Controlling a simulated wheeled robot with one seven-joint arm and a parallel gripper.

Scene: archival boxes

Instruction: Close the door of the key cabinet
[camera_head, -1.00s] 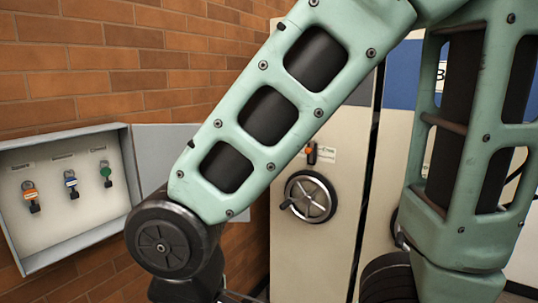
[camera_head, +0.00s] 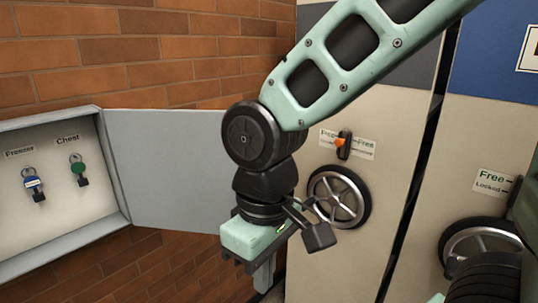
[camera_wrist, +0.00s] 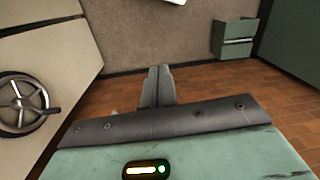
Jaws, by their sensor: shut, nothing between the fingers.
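The key cabinet (camera_head: 72,252) is on the brick wall at the left of the head view. Its plain grey door (camera_head: 168,165) stands wide open, swung out to the right of the box. My gripper (camera_head: 265,278) is shut and empty, pointing down by the door's lower right edge. My wrist hides the door's right edge, so I cannot tell whether they touch. The shut fingers also show in the wrist view (camera_wrist: 159,72), with no cabinet in sight there.
Tall cream shelving units with handwheels (camera_head: 339,197) stand right of my gripper; a lock lever (camera_head: 343,144) sits above one wheel. The wrist view shows open brown floor (camera_wrist: 205,78) and a green box-like object (camera_wrist: 234,38) farther off.

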